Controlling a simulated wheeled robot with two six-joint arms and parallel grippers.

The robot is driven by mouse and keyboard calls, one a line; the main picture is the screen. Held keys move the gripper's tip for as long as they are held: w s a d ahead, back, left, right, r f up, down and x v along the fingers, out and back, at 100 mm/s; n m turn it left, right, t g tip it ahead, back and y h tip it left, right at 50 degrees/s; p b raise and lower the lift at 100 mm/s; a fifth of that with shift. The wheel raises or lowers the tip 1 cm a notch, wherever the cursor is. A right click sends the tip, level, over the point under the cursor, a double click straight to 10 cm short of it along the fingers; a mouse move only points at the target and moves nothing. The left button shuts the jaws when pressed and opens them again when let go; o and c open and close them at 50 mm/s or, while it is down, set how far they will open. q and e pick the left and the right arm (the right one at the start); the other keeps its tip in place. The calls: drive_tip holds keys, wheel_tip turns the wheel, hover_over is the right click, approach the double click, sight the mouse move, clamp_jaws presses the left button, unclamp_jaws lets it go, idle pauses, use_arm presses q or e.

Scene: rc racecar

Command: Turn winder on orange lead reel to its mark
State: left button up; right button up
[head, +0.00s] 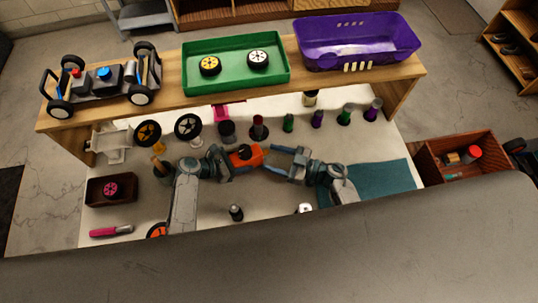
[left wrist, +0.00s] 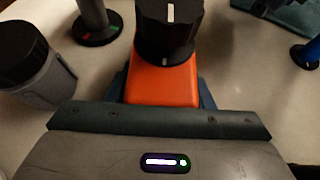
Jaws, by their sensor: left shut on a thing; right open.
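The orange lead reel (head: 254,159) is on the white table at its middle, with a black winder (head: 244,151) on top. In the left wrist view the orange reel (left wrist: 162,85) shows close up under the ribbed black winder (left wrist: 168,28). A white line is on the winder's top and a small white mark on its lower black part; they look roughly in line. My left gripper (head: 243,161) is shut on the reel's body, one finger on each side. My right gripper (head: 272,161) is open and empty, just right of the reel, its fingers facing it.
A wooden shelf above holds a car chassis (head: 104,78), a green tray (head: 197,82) and a purple basket (head: 345,55). A teal mat (head: 385,182) lies right; a small dark bottle (head: 236,212) stands in front.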

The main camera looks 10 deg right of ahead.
use_arm(q)
drive_tip(key=o, duration=1)
drive_tip(key=v, duration=1.2)
